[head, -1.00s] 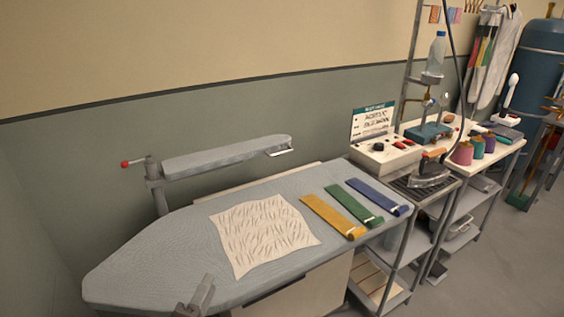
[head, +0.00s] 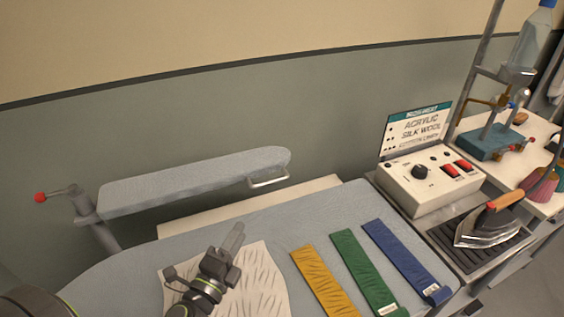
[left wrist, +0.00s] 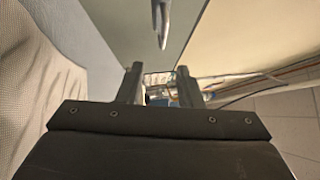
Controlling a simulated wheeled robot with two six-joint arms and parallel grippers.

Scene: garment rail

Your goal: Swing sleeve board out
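The sleeve board (head: 190,183) is a long, narrow, grey padded arm. It lies along the back of the ironing board (head: 210,232), parallel to the wall, on a post at its left end. A metal loop handle (head: 268,179) is at its right end, and a lever with a red knob (head: 41,197) sticks out left of the post. My left gripper (head: 233,242) is over the wrinkled cloth, in front of and below the sleeve board, apart from the handle. In the left wrist view its two fingers (left wrist: 158,86) stand apart with nothing held. My right gripper is out of view.
A wrinkled cream cloth (head: 262,280) and yellow (head: 325,283), green (head: 362,270) and blue (head: 405,260) strips lie on the ironing board. A control box (head: 430,182) and an iron (head: 490,225) stand to the right. Open space lies above the board.

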